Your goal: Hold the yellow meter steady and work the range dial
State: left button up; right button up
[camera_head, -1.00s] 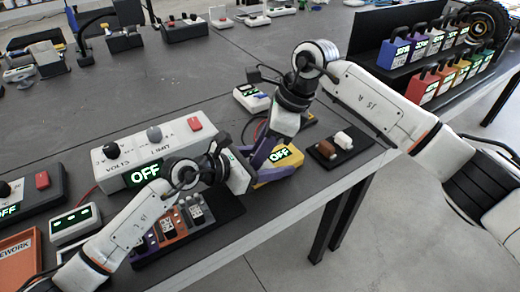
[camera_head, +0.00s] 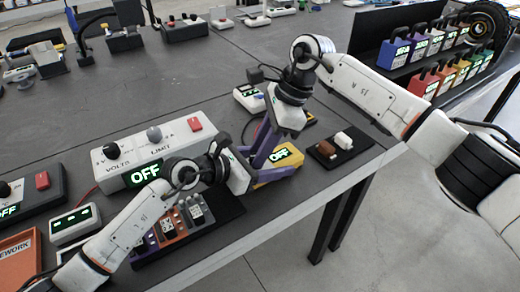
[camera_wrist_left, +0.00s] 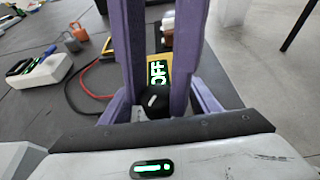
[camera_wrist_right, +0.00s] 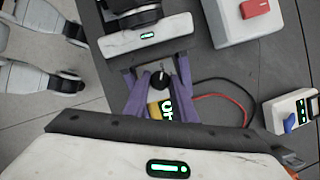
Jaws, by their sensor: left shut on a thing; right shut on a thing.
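The yellow meter (camera_head: 290,156) lies near the table's front edge; its green display reads OFF, also in the left wrist view (camera_wrist_left: 158,72). My left gripper (camera_head: 272,175) comes in from the left at table height, its purple fingers along the meter's sides, shut on it. My right gripper (camera_head: 260,162) reaches down from above, shut on the range dial. The black dial with its white mark (camera_wrist_left: 157,100) shows between the purple fingers in the left wrist view, and in the right wrist view (camera_wrist_right: 160,79). Its exact contact with the fingertips is partly hidden.
A white power supply (camera_head: 155,150) showing OFF stands left of the meter. A dark tray (camera_head: 340,148) with a brown and a white block is to the right. Red and black leads (camera_wrist_right: 222,97) lie beside the meter. The table edge is close in front.

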jog(key=o, duration=0.8)
jog(key=shift+c, duration=0.2)
jog(key=v, duration=1.2)
pick_arm(q)
jog(key=o, duration=1.3)
jog(key=c, duration=0.3)
